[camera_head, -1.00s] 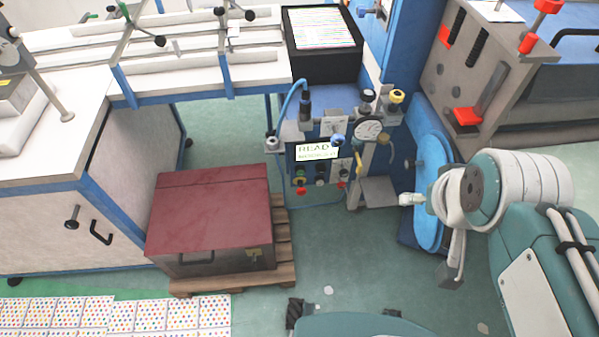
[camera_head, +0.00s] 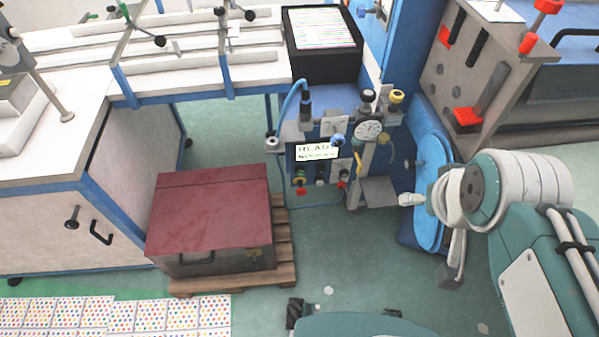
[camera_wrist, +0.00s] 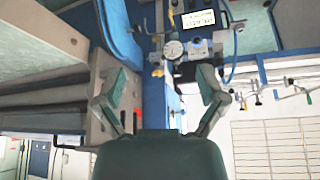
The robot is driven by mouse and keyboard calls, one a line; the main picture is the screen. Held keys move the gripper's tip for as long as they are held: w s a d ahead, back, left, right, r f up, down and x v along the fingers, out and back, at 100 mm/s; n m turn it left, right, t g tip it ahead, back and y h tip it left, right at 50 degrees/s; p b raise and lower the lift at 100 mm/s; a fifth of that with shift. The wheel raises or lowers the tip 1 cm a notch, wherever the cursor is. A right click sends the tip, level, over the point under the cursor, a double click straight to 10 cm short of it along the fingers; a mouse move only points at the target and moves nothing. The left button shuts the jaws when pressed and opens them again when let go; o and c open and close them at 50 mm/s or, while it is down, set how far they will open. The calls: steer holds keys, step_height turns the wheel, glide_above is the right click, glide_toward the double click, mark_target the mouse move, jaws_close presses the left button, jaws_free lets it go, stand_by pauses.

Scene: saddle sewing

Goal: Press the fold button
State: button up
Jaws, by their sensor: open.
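The control panel (camera_head: 308,173) stands at the middle of the head view, below a small lit display (camera_head: 317,152). Small knobs or buttons sit in a row under the display, one yellow and red (camera_head: 300,184), one dark (camera_head: 320,177) and one red (camera_head: 342,183). Their labels are too small to read, so I cannot tell which is the fold button. In the wrist view the display (camera_wrist: 198,19) and a round gauge (camera_wrist: 173,49) lie beyond my gripper (camera_wrist: 161,86). My gripper is open, fingers apart, with nothing between them. The buttons are not clear in the wrist view.
A dark red box (camera_head: 212,212) on a wooden pallet (camera_head: 284,245) stands left of the panel. A white-topped bench (camera_head: 50,150) is farther left. A blue rounded part (camera_head: 430,185) is beside my arm, and a grey machine (camera_head: 480,75) stands behind. Floor (camera_head: 335,240) before the panel is clear.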

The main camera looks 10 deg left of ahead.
jaws_close()
stand_by(0.3)
stand_by(1.1)
